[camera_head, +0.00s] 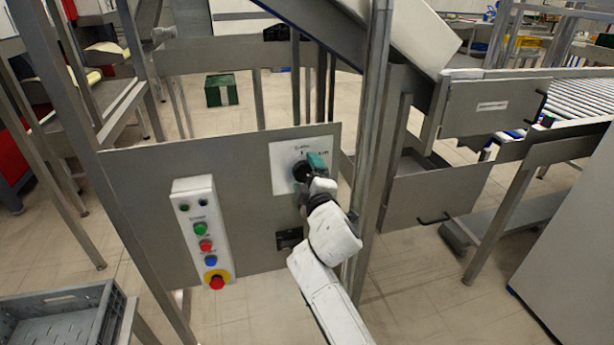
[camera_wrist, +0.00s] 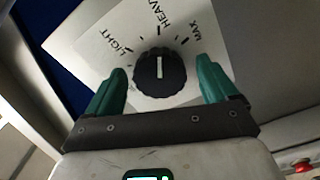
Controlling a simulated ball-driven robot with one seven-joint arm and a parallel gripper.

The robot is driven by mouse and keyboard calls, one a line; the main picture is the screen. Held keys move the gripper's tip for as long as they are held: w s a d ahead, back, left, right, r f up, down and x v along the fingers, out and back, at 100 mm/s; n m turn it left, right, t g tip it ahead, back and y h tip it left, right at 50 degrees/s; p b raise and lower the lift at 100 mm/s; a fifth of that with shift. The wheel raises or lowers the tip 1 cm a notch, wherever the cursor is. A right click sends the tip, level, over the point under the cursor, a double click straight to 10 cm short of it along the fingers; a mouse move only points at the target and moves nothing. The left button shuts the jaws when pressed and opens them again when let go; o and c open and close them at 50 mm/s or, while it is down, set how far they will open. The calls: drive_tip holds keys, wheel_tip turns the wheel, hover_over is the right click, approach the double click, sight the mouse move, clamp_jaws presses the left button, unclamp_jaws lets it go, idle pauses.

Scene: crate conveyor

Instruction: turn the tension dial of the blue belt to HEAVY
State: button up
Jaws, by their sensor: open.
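The tension dial (camera_wrist: 160,80) is a black round knob with a white pointer line on a white plate (camera_wrist: 95,32). The plate carries the marks LIGHT at left, HEAVY at top and MAX at right. The pointer line stands nearly upright in the wrist view, roughly in line with the HEAVY mark. My gripper (camera_wrist: 160,64) is open, with one green finger on each side of the dial and a small gap visible on both sides. In the head view my gripper (camera_head: 313,163) is at the plate (camera_head: 283,155) and partly hides the dial.
A control box (camera_head: 203,230) with several coloured buttons is on the grey panel (camera_head: 145,185), left of the dial. A metal post (camera_head: 373,130) stands close to the right of my arm. A grey crate (camera_head: 62,312) is at the lower left. A roller conveyor (camera_head: 560,98) is at right.

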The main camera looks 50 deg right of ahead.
drive_tip(key=v, duration=1)
drive_tip(key=shift+s+a+b, duration=0.2)
drive_tip(key=shift+b, duration=0.2)
drive_tip(key=shift+f, duration=0.1)
drive_tip(key=s+a+f+m+g+y+p, duration=0.25)
drive_tip(key=s+f+g, duration=0.2)
drive_tip(key=f, duration=0.25)
drive_tip(key=s+a+f+m+g+y+p, duration=0.1)
drive_tip(key=s+a+f+m+g+y, duration=0.15)
drive_tip(key=s+f, duration=0.3)
drive_tip(key=s+a+f+m+g+y, duration=0.1)
drive_tip(key=s+a+f+g+y, duration=0.1)
drive_tip(key=s+a, duration=0.3)
drive_tip(key=s+a+f+m+g+y+p, duration=0.1)
drive_tip(key=s+a+f+g+y, duration=0.1)
drive_tip(key=s+a+f+g, duration=0.3)
drive_tip(key=s, duration=0.4)
drive_tip(key=shift+y+p, duration=0.3)
drive_tip(key=shift+y, duration=0.1)
